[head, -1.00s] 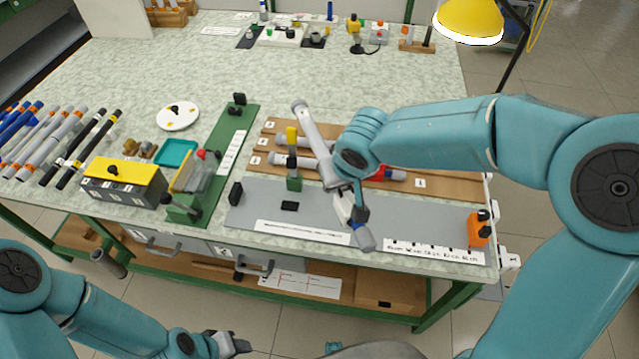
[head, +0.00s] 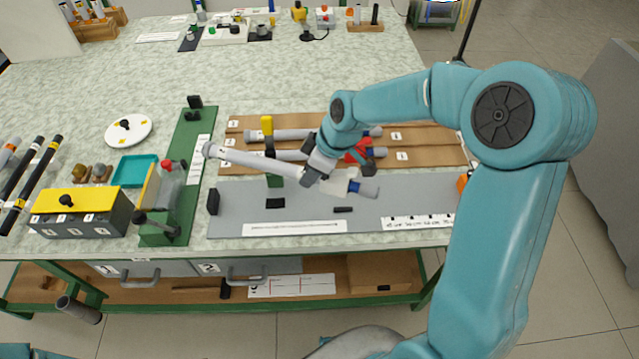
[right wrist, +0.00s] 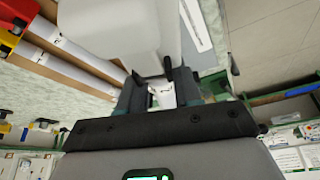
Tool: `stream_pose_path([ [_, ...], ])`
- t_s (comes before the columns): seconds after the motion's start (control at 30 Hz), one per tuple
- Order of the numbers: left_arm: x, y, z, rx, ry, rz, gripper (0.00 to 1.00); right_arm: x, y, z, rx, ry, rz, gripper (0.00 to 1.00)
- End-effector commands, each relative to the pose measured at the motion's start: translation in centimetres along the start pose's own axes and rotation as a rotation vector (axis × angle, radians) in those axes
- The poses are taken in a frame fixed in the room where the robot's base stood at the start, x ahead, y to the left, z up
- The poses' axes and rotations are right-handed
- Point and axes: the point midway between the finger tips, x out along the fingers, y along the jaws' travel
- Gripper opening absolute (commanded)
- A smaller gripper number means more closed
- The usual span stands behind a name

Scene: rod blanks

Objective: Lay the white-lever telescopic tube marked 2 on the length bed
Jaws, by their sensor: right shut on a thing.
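My right gripper (head: 318,168) is shut around a pale grey telescopic tube (head: 245,160). In the right wrist view the tube (right wrist: 112,28) fills the top, between and beyond the fingers (right wrist: 160,90). My left gripper is out of view.
Other tubes, one with a red part (head: 357,151), lie on the brown rack (head: 432,152) behind the bed. A black stop (head: 213,201) stands at the bed's left end. A yellow-lidded box (head: 78,200) is left.

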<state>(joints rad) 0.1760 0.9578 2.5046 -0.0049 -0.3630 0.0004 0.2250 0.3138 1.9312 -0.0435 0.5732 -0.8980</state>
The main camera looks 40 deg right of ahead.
Motion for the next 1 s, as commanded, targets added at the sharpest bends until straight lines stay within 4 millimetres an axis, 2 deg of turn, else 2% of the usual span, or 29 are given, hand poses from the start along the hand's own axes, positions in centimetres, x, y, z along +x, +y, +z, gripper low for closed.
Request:
stream_pose_path([
  [0.03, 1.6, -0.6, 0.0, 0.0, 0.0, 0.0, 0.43, 1.6, 0.9, 1.1, -0.051, 0.0, -0.023, 0.16],
  [0.1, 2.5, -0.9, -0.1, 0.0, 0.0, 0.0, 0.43, 2.6, 1.9, 1.9, -0.142, 0.0, -0.06, 0.16],
  [0.3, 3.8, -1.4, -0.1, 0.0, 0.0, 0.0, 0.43, 3.9, 3.6, 3.0, -0.313, 0.001, -0.13, 0.16],
  [0.73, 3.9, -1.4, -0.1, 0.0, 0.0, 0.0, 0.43, 4.0, 3.6, 2.8, -0.341, 0.001, -0.141, 0.16],
  [0.87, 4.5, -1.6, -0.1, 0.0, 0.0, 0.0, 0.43, 4.1, 3.7, 2.9, -0.341, 0.008, -0.146, 0.16],
  [1.0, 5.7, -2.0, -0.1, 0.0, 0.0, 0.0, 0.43, 5.4, 3.6, 3.4, -0.341, 0.007, -0.147, 0.16],
])
